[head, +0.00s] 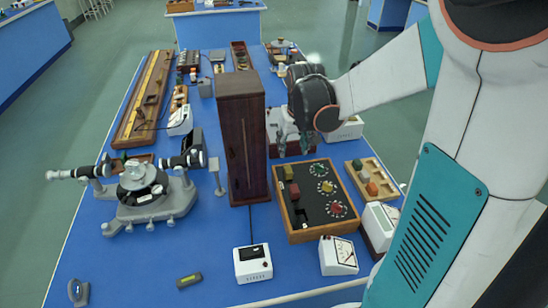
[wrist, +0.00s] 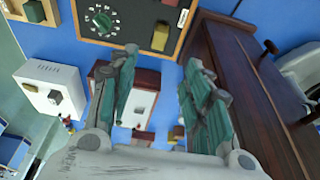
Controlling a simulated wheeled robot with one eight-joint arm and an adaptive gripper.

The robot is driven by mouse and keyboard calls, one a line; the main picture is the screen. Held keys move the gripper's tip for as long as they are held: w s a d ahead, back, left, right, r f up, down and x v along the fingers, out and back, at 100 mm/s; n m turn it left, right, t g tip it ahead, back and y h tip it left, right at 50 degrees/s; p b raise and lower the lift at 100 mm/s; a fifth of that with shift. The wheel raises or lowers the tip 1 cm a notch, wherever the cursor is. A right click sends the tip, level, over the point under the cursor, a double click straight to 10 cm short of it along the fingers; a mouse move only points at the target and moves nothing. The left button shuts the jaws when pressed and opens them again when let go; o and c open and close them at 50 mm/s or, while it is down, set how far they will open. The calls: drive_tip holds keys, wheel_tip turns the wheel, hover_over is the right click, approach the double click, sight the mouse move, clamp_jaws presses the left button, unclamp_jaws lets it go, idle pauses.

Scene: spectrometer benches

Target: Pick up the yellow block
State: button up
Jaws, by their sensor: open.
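A yellow block (head: 289,172) sits at the far left of a wood-framed black board (head: 315,233) with three dials. In the wrist view the yellow block (wrist: 160,37) shows just beyond my fingertips, apart from them. My gripper (head: 292,145) is above the bench, behind the board's far edge in the head view. In the wrist view my gripper (wrist: 162,57) has its two fingers spread, with nothing between them.
A red block (head: 295,191) sits close to the yellow block. A tall dark wooden cabinet (head: 242,140) stands just left of the board. A wooden tray (head: 356,166) with several blocks is on the right. White meters (head: 338,256) stand in front.

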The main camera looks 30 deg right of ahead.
sight(288, 170)
drive_tip(key=b+x, duration=0.5)
drive_tip(key=x, duration=0.8)
drive_tip(key=shift+d+f+b, duration=0.1)
drive_tip(key=shift+f+b, duration=0.2)
drive_tip(key=shift+f, duration=0.05)
drive_tip(key=shift+r, duration=0.1)
drive_tip(key=shift+c, duration=0.6)
clamp_jaws()
